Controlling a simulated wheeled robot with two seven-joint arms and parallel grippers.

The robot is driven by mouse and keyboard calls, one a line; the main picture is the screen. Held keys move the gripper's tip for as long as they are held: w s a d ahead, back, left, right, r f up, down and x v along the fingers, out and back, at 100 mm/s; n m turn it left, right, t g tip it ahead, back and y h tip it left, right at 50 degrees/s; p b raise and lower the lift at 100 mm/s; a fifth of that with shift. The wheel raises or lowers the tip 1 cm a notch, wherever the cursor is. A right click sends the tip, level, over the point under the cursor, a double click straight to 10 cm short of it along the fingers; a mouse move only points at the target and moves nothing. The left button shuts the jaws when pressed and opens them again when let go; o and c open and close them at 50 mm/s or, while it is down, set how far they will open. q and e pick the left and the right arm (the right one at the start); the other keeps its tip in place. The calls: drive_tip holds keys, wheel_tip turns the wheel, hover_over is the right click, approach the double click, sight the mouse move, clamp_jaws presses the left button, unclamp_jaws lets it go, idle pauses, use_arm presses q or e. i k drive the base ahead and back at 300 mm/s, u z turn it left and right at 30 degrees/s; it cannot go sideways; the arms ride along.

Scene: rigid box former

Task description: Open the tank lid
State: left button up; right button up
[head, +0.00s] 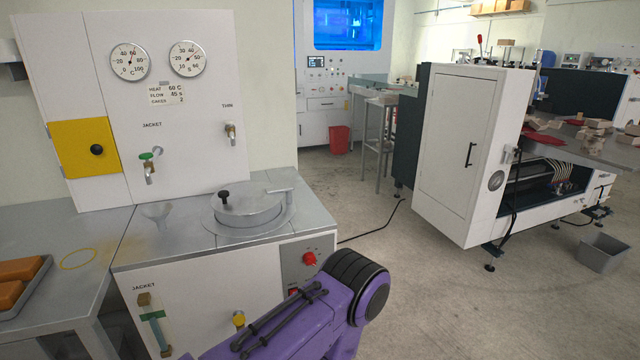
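The tank lid (248,208) is a round metal disc set in a ring on the grey metal counter (160,242). It lies flat and looks shut. A small black knob (224,195) stands up at its left side. A flat metal bracket (281,189) sits at its right rear edge. A purple arm link of mine with a black ribbed joint reaches in from the bottom, in front of the cabinet and below the lid. Neither of my grippers shows in this view.
A white panel (190,110) with two gauges and two taps rises behind the counter. A red knob (309,258) is on the cabinet front. An orange-filled tray (38,275) is at left. A white machine (462,150) stands at right, with open floor between.

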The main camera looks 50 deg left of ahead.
sight(253, 197)
drive_tip(key=z, duration=0.9)
drive_tip(key=k, duration=1.3)
drive_tip(key=u, duration=1.45)
drive_tip(key=i, duration=0.2)
drive_tip(key=u, duration=0.05)
